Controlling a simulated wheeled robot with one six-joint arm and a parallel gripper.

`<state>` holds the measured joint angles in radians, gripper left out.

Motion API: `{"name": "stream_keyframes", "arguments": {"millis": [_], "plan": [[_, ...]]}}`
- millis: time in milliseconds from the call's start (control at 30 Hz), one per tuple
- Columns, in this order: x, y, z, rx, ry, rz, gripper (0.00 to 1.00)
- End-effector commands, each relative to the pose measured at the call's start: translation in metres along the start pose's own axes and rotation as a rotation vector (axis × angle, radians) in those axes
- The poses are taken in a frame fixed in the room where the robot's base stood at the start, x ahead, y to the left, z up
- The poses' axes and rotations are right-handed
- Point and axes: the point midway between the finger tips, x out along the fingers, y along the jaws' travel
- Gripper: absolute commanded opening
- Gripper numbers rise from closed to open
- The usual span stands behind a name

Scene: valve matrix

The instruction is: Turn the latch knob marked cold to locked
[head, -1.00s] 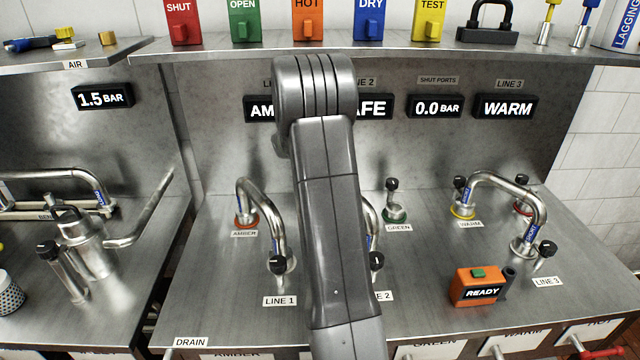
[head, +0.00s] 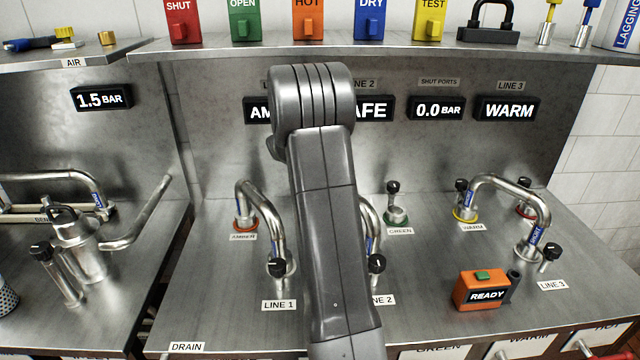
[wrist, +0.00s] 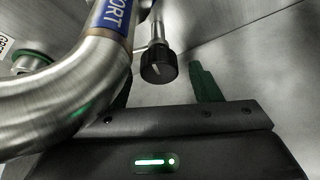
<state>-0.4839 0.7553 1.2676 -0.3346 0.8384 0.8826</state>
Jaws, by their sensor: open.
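I see no label reading cold in either view; my arm hides part of the middle of the bench. In the wrist view a black knob (wrist: 158,66) with a pale pointer line sits on a metal stem. My gripper (wrist: 164,80) is open, with the knob appearing between its dark and green fingers. I cannot tell whether they touch it. A steel pipe (wrist: 60,95) with a blue label crosses the left finger. In the head view my gripper is hidden behind my arm. A black knob (head: 377,264) at LINE 2 shows just right of my arm.
Bent pipes stand at LINE 1 (head: 262,215) and LINE 3 (head: 510,188), with black knobs near their ends. The green port (head: 396,215) has an upright knob. An orange READY box (head: 482,290) stands on the front right. Bare steel lies between the green port and this box.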

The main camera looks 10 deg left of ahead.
Motion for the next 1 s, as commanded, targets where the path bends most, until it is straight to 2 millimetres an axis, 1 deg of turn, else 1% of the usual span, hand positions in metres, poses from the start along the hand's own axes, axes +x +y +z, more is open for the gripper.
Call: {"name": "stream_keyframes", "arguments": {"millis": [133, 233, 367, 500, 600, 700, 833, 1000], "plan": [[-0.007, 0.000, 0.000, 0.000, 0.002, -0.001, 0.57], [-0.021, -0.001, -0.001, 0.000, 0.003, -0.002, 0.57], [-0.050, -0.001, -0.001, 0.000, 0.004, -0.003, 0.57], [-0.082, -0.001, 0.000, 0.000, 0.003, -0.003, 0.57], [-0.103, -0.001, 0.000, 0.001, 0.003, -0.003, 0.57], [-0.119, -0.001, 0.000, 0.000, 0.002, -0.003, 0.57], [-0.133, -0.001, 0.000, 0.000, 0.001, -0.002, 0.57], [-0.138, 0.000, 0.000, 0.000, -0.001, 0.000, 0.57]]}}
